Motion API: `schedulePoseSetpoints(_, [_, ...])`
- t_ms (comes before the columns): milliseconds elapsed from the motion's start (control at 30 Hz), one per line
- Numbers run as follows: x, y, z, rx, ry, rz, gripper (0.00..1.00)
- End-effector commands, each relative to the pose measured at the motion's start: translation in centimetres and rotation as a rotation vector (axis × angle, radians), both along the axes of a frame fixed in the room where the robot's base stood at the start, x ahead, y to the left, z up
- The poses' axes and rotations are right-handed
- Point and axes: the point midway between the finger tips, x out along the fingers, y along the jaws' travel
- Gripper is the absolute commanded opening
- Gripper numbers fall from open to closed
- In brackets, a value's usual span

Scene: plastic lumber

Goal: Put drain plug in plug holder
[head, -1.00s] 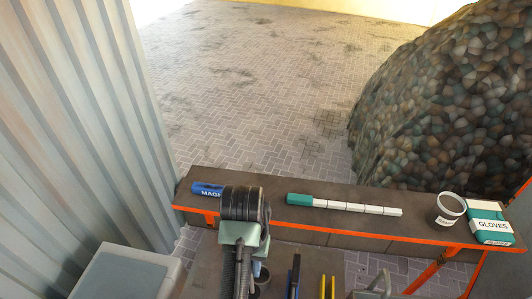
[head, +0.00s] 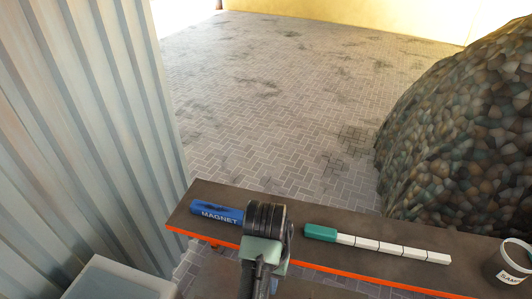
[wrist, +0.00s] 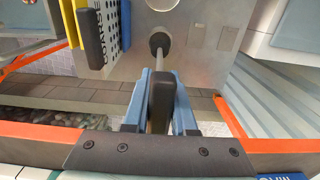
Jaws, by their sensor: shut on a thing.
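My gripper (wrist: 161,78) points its two blue fingers away from the wrist camera, closed on a dark handle (wrist: 160,103). A thin grey rod runs from this handle to a round black end (wrist: 159,42); together they look like the drain plug. The black end appears over a grey panel, and I cannot tell whether it touches it. A pale round spot (wrist: 160,4) lies beyond it at the top edge; I cannot tell whether this is the plug holder. In the head view my wrist hides the fingers and the plug.
A dark bench with an orange edge (head: 340,279) holds a blue magnet (head: 217,213), a green-and-white segmented stick (head: 378,244) and a grey cup (head: 510,268). In the wrist view, a yellow tool (wrist: 72,22) and a black-handled tool (wrist: 90,38) lie left of the plug. Corrugated metal stands left.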

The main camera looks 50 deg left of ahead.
Motion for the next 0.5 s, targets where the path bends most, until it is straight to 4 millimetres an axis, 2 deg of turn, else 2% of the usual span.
schedulePoseSetpoints(33, [-0.1,0.0,-2.2,-0.002,0.003,0.000,0.00])
schedulePoseSetpoints(67, [-0.1,-0.1,-2.8,-0.002,0.003,0.000,0.00])
schedulePoseSetpoints(367, [-0.1,-0.1,-5.6,-0.002,0.003,0.000,0.00])
schedulePoseSetpoints(500, [-0.1,-0.1,-7.5,-0.003,0.005,0.000,0.00])
